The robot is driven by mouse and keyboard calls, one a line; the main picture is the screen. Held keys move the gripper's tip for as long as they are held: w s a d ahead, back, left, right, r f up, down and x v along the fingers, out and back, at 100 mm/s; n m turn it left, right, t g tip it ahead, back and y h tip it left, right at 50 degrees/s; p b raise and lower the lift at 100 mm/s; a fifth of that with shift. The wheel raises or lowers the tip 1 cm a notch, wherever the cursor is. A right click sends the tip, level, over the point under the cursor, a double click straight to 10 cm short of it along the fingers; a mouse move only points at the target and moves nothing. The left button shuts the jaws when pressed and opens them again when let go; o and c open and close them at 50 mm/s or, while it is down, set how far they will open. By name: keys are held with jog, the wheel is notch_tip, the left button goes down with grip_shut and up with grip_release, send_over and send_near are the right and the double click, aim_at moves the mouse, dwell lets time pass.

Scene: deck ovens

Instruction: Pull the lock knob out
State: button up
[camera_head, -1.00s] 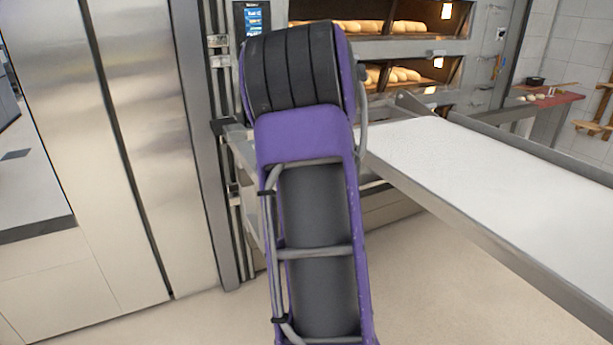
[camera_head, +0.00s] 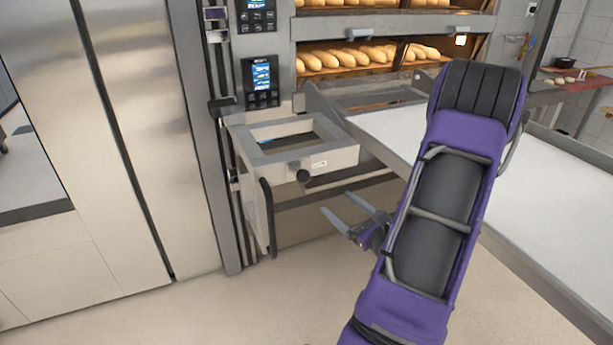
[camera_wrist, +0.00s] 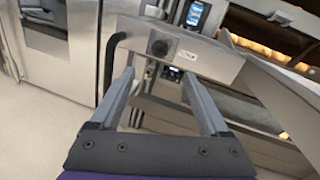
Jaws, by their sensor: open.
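The lock knob (camera_head: 303,176) is a small round black knob on the front face of a metal frame (camera_head: 345,158) that juts out below the ovens. In the wrist view the knob (camera_wrist: 159,47) lies beyond my fingertips, between them and a little above. My gripper (camera_head: 337,208) is open and empty, below and to the right of the knob and apart from it. Its two grey fingers (camera_wrist: 157,80) point toward the frame in the wrist view. Nothing hides the knob in either view.
A black curved handle (camera_head: 267,215) hangs at the frame's left corner. A white loader belt (camera_head: 400,125) extends to the right. Deck ovens with loaves (camera_head: 345,57) stand behind, and a tall steel cabinet (camera_head: 130,130) is at the left. The floor before the frame is clear.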

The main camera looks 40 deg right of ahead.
aim_at(307, 179)
jog(key=w, duration=1.5)
jog(key=shift+w+d, duration=0.1)
jog(key=shift+d, duration=0.2)
jog(key=shift+c, duration=0.2)
grip_shut()
